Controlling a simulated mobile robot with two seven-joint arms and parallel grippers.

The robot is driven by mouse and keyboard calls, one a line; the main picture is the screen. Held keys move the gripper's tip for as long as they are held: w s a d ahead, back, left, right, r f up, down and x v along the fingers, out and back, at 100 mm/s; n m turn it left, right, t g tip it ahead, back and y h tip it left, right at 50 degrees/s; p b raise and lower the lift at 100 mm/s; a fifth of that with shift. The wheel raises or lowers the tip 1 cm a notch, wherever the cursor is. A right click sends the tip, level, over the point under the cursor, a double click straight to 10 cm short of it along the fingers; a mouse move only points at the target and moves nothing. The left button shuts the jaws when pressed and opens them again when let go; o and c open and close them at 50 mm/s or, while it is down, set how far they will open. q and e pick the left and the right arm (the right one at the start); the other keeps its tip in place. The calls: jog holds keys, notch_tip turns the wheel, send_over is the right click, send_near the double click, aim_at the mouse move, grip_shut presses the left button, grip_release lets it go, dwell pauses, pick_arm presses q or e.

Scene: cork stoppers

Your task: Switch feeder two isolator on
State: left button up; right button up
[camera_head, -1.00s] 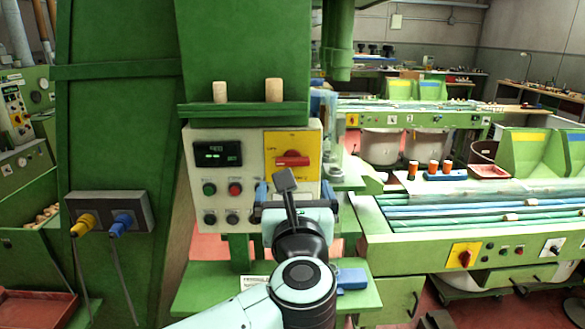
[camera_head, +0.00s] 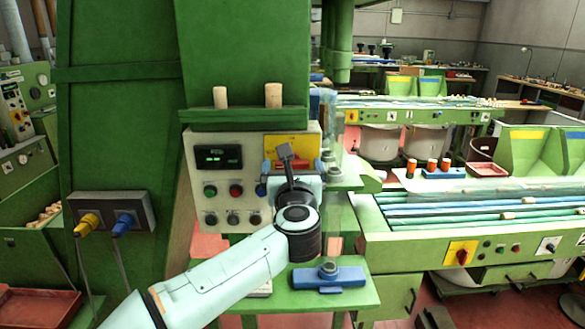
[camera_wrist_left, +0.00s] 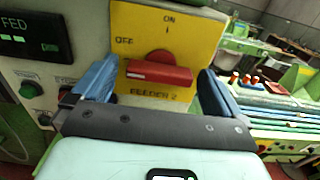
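The feeder two isolator is a yellow plate (camera_wrist_left: 190,40) with a red rotary handle (camera_wrist_left: 158,72), marked OFF at left, ON at top and FEEDER 2 below. The handle lies roughly horizontal in the left wrist view. My left gripper (camera_wrist_left: 155,85) is open, with one blue finger left of the handle and one right of it, and nothing is held. In the head view my left gripper (camera_head: 291,167) is in front of the plate (camera_head: 308,143) and hides most of the handle. Whether the fingers touch the handle cannot be told. My right gripper is not in view.
The panel also carries a display (camera_head: 218,157) and several buttons and knobs left of the isolator. Two corks, one of them the right cork (camera_head: 273,95), stand on the green ledge above. A blue fixture (camera_head: 328,278) sits on the green shelf below.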

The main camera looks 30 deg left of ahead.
pick_arm(q)
jog(key=c, duration=1)
jog(key=shift+o, duration=0.2)
jog(key=shift+m, duration=0.4)
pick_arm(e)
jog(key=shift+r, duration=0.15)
pick_arm(q)
jog(key=m+p, duration=0.2)
jog(key=m, duration=0.2)
jog(key=m+p, duration=0.2)
jog(key=m, duration=0.2)
jog(key=shift+r, duration=0.1)
jog(key=m+p, duration=0.2)
jog(key=m, duration=0.3)
jog(key=m+p, duration=0.2)
jog(key=m, duration=0.2)
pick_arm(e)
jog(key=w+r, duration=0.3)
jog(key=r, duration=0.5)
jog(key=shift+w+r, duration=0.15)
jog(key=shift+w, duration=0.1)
pick_arm(q)
jog(key=shift+m, duration=0.3)
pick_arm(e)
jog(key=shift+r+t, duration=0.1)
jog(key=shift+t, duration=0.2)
